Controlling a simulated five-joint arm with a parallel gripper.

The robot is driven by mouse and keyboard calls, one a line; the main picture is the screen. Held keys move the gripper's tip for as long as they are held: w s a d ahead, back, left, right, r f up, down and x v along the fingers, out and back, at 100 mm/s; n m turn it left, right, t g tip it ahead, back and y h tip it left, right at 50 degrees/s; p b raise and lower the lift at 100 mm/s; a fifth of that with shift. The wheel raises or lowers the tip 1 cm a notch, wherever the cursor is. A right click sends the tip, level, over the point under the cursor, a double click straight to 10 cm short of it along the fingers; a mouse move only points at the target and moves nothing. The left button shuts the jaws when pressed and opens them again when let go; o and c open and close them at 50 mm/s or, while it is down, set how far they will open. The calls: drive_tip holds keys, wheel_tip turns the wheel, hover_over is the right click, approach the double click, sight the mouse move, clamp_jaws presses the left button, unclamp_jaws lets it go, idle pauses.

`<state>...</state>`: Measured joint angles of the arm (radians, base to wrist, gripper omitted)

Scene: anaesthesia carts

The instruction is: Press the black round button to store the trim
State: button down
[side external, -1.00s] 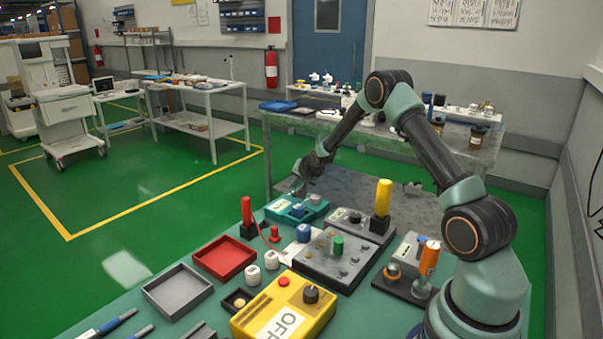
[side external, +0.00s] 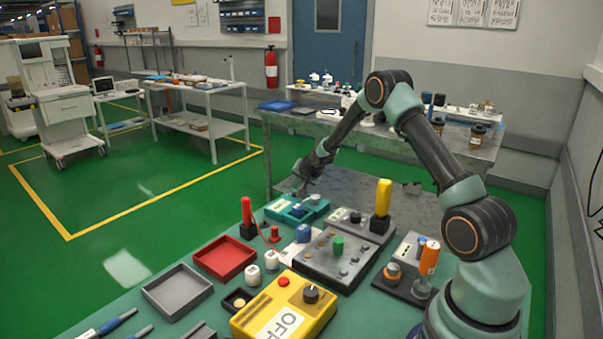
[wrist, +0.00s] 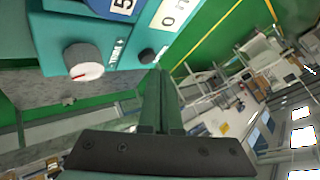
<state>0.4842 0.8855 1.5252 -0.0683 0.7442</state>
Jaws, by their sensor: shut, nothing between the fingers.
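The teal box (side external: 283,207) sits at the far edge of the green table in the side view, and fills the upper left of the wrist view (wrist: 55,42). On its face, the small black round button (wrist: 147,56) is beside a large grey knob (wrist: 84,62) with a red mark. Blue and white number panels are above them. My gripper (wrist: 157,70) is shut and empty, its fingertips close to the black button. I cannot tell whether they touch it. In the side view my gripper (side external: 302,191) is just behind and above the teal box.
A grey panel with a yellow handle (side external: 383,198) stands right of the teal box. A red-handled part (side external: 247,212) stands to its left. A grey control panel with a green knob (side external: 338,245) and a yellow OFF box (side external: 262,311) are nearer the camera.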

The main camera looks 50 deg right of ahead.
drive_tip(key=shift+f, duration=0.1)
drive_tip(key=shift+f, duration=0.3)
drive_tip(key=shift+f, duration=0.4)
idle(1.0)
drive_tip(key=shift+r, duration=0.75)
drive_tip(key=shift+r, duration=2.55)
